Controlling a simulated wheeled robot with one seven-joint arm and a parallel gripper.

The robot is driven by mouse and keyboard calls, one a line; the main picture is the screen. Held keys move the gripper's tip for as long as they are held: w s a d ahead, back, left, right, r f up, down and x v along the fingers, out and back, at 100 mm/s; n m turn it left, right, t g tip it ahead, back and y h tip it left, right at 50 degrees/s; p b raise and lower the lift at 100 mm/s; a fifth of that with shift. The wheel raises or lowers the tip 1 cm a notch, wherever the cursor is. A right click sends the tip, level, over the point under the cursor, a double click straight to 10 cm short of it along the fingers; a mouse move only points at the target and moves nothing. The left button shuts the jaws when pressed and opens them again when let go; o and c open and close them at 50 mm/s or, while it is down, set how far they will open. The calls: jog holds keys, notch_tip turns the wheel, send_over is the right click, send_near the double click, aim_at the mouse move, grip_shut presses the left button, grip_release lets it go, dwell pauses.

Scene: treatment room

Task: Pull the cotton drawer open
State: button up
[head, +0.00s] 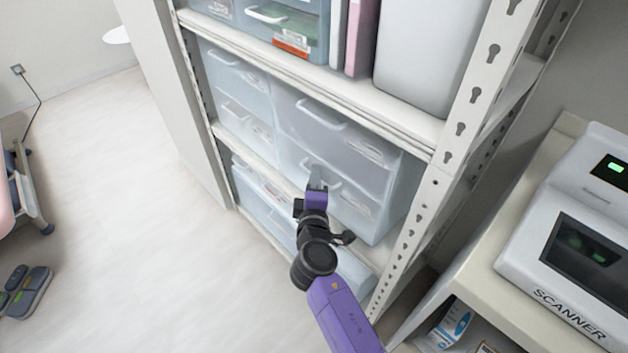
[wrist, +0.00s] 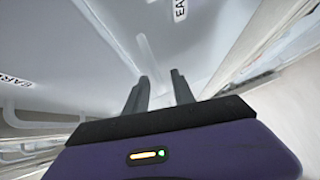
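Translucent drawers with white handles fill the shelves. I cannot read "cotton" on any label, so I cannot tell which is the cotton drawer. My gripper (head: 317,178) is in front of the lower right drawer (head: 352,207) of the middle shelf and partly hides its handle. In the wrist view my gripper (wrist: 160,82) has its two dark fingers apart with nothing held between them. A white handle (wrist: 147,50) shows just beyond the fingertips. Whether they touch it is unclear. The drawers look closed. Labels in the wrist view are cut off and begin "EA".
Above that drawer is another closed drawer (head: 335,140). A perforated metal post (head: 440,180) stands to the right. A scanner (head: 570,250) sits on a counter further right. The floor (head: 130,200) to the left is clear near the shelf.

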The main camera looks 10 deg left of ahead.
jog(key=shift+c, duration=0.4)
grip_shut()
dwell(0.9)
